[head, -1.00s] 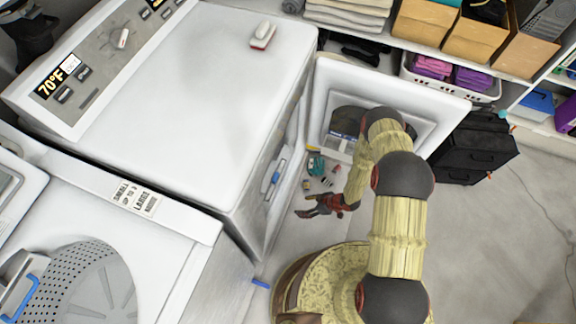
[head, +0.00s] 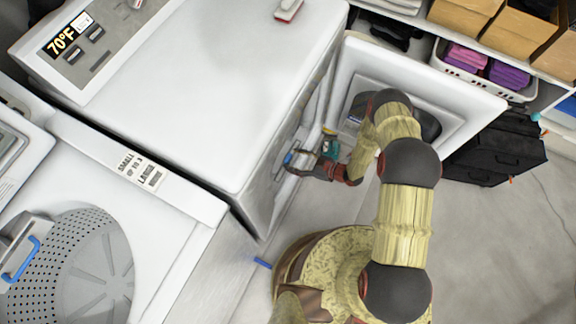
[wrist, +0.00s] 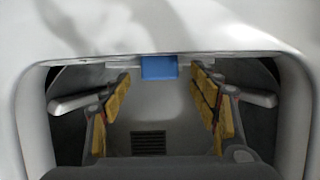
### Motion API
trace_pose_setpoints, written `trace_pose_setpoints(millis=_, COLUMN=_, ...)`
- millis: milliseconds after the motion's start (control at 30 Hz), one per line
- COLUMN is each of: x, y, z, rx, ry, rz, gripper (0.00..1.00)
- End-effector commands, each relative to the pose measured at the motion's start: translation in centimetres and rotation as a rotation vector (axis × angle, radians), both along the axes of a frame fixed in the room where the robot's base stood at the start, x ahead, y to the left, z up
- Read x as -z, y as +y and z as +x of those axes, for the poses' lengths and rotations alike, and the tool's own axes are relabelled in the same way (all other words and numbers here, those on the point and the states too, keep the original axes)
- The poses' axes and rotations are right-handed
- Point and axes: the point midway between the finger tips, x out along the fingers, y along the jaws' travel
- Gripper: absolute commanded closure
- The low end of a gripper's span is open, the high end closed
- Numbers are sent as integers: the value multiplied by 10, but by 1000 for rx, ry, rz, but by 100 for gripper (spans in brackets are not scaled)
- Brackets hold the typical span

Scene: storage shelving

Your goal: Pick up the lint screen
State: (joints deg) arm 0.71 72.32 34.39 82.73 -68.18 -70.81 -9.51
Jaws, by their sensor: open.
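The lint screen shows as a blue tab (wrist: 158,67) at the upper edge of the dryer opening in the wrist view. In the head view its blue end (head: 288,158) shows at the dryer's front face. My gripper (head: 302,163) is at the dryer front, right by the blue tab. In the wrist view my gripper (wrist: 160,88) is open, with yellow-padded fingers on either side of the tab and nothing held. The rest of the screen is hidden in the dryer body.
The white dryer (head: 200,90) stands at left, its open door (head: 455,95) to the right of my arm. A washer with a perforated drum (head: 75,260) is at lower left. Shelves with a laundry basket (head: 480,75) and a black case (head: 495,150) stand behind. Floor at right is clear.

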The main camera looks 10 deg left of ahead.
Motion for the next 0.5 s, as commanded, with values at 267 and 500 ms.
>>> trace_pose_setpoints(millis=267, x=9, y=19, z=7, rx=1, ry=1, rz=-1, gripper=39)
trace_pose_setpoints(millis=500, x=8, y=19, z=7, rx=1, ry=1, rz=-1, gripper=43)
